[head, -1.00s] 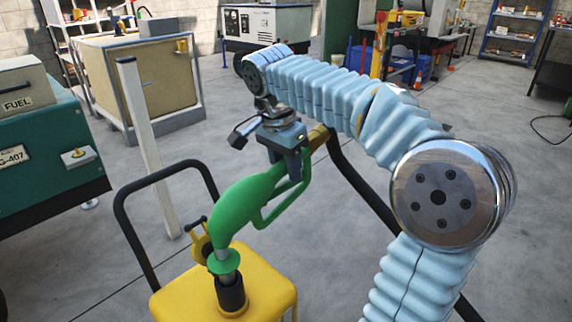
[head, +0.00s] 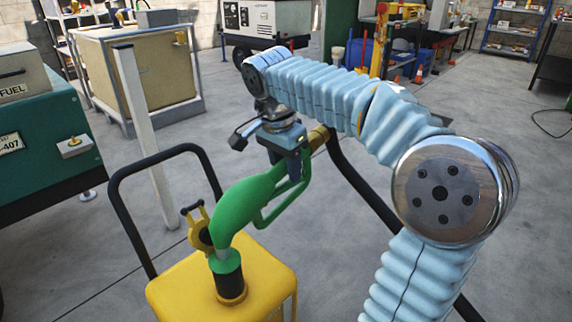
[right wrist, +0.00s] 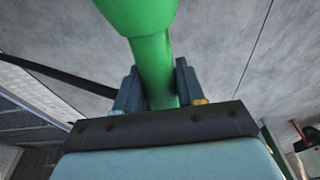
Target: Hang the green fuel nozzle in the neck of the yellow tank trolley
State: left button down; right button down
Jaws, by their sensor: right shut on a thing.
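The green fuel nozzle (head: 240,208) slants down to the left, its spout pointing into the black neck (head: 230,286) of the yellow tank trolley (head: 268,268). My right gripper (head: 291,163) is shut on the nozzle's rear grip, above and right of the neck. In the right wrist view the fingers (right wrist: 159,88) stand on both sides of the green grip (right wrist: 153,62). The neck's yellow cap (head: 199,232) stands open behind it. My left gripper is out of view.
The trolley's black handle (head: 118,208) rises behind the tank. A white post (head: 145,135) and a green fuel cabinet (head: 40,130) stand to the left. A black hose (head: 360,188) runs from the nozzle beneath my right arm. Open floor lies at right.

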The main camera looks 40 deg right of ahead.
jog(key=shift+r, duration=0.1)
jog(key=c, duration=0.6)
grip_release()
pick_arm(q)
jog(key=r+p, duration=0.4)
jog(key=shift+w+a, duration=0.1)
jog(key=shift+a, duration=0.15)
pick_arm(e)
notch_tip(320, 180, up, 14)
jog(key=a, duration=0.2)
jog(key=shift+s+a+f, duration=0.15)
jog(key=shift+a+f, duration=0.1)
jog(key=shift+a, duration=0.1)
